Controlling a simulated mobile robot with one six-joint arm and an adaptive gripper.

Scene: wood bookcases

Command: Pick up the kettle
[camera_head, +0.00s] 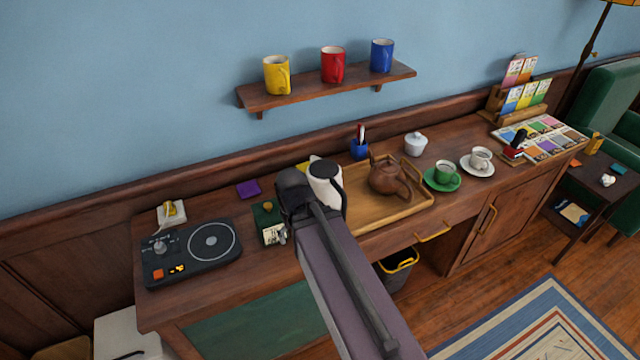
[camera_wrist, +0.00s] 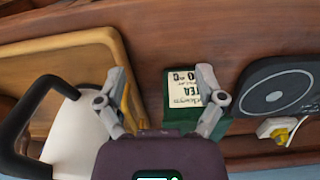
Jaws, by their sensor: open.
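The kettle (camera_head: 327,186) is white with a black handle and stands upright at the left end of the wooden tray on the counter. My arm hides its lower part in the head view. In the wrist view the kettle (camera_wrist: 75,125) is at the left, with its black handle beyond it. My gripper (camera_wrist: 162,75) is open and empty, with its fingers apart to the right of the kettle in that view. The fingers are not clearly visible in the head view. I cannot tell whether the left finger touches the kettle.
A green tea box (camera_wrist: 183,108) shows between and behind the fingers. The hot plate (camera_head: 195,250) is at the left of the counter. The wooden tray (camera_head: 385,215) also holds a brown teapot (camera_head: 388,178). Cups (camera_head: 443,174) stand to its right. A mug shelf (camera_head: 325,88) hangs above.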

